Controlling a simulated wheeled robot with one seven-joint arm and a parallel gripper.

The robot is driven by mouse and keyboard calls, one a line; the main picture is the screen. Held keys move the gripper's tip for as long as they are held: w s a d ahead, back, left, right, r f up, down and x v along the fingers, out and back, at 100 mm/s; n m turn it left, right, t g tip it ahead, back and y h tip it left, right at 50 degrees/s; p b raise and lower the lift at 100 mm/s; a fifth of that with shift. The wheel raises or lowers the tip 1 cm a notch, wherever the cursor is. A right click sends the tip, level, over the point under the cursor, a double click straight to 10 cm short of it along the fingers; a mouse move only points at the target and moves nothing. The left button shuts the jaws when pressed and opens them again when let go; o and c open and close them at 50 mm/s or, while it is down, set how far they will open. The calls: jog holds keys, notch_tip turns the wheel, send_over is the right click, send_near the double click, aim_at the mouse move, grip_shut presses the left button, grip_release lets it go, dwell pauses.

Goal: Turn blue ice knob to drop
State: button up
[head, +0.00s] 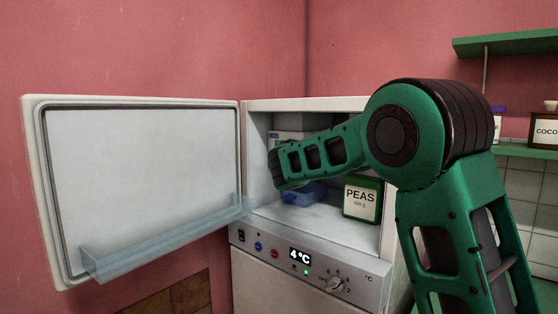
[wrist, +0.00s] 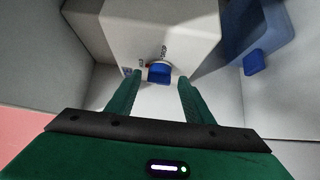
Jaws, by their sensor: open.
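The blue knob (wrist: 158,73) sits on the front face of a white box (wrist: 160,28) inside the open freezer compartment. My gripper (wrist: 157,84) is open, with one green finger to each side of the knob in the wrist view. I cannot tell whether either finger touches it. In the head view my arm reaches into the compartment and hides the knob; part of the white box (head: 288,135) shows behind it. A blue tray (head: 306,194) lies below my arm, and shows at the right in the wrist view (wrist: 258,62).
The freezer door (head: 140,180) is swung open to the left, with a clear door shelf (head: 165,241). A green PEAS box (head: 362,198) stands at the right inside the compartment. A control panel (head: 300,262) reads 4°C below the opening. Green wall shelves (head: 510,44) are at right.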

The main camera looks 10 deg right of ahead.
jog(key=c, duration=1)
jog(key=shift+f, duration=0.1)
jog(key=shift+c, duration=0.2)
jog(key=shift+f, duration=0.1)
jog(key=shift+w+a+f+m+t+h, duration=0.1)
jog(key=shift+f+m+t+h, duration=0.15)
jog(key=shift+m+t+h, duration=1.15)
jog(key=shift+w+a+f+m+t+h, duration=0.1)
jog(key=shift+f+m+t+h, duration=0.45)
jog(key=shift+m, duration=1.65)
jog(key=shift+w+a+m+t+h, duration=0.1)
jog(key=shift+m+t+h, duration=0.45)
jog(key=shift+m+h, duration=1)
jog(key=shift+m, duration=0.55)
